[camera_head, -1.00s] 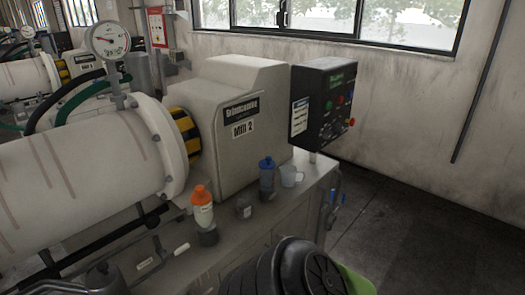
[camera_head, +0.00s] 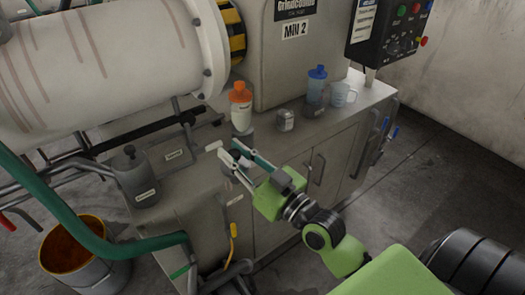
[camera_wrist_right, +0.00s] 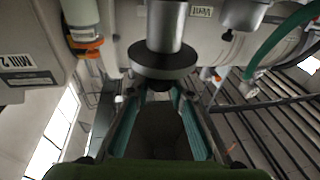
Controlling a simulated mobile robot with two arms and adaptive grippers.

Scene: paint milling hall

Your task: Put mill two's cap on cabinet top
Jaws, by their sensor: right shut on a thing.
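My right gripper (camera_head: 228,160) comes in from the lower right in the head view. Its fingers are closed at the front edge of the cabinet (camera_head: 335,130), just below the orange-capped bottle (camera_head: 241,112). In the right wrist view, a dark round cap (camera_wrist_right: 163,64) with a metal cylinder behind it lies at the fingertips of the right gripper (camera_wrist_right: 160,92). The jaws are shut on it, though the fingers partly hide the contact. Mill two (camera_head: 270,65), with its "Mill 2" label, stands behind the cabinet top. My left gripper is not in view.
On the cabinet top stand a small grey jar (camera_head: 285,120), a blue-capped bottle (camera_head: 316,87) and a clear cup (camera_head: 343,95). A control box (camera_head: 390,30) stands behind them. A green hose (camera_head: 90,235) and a bucket (camera_head: 72,250) are at lower left.

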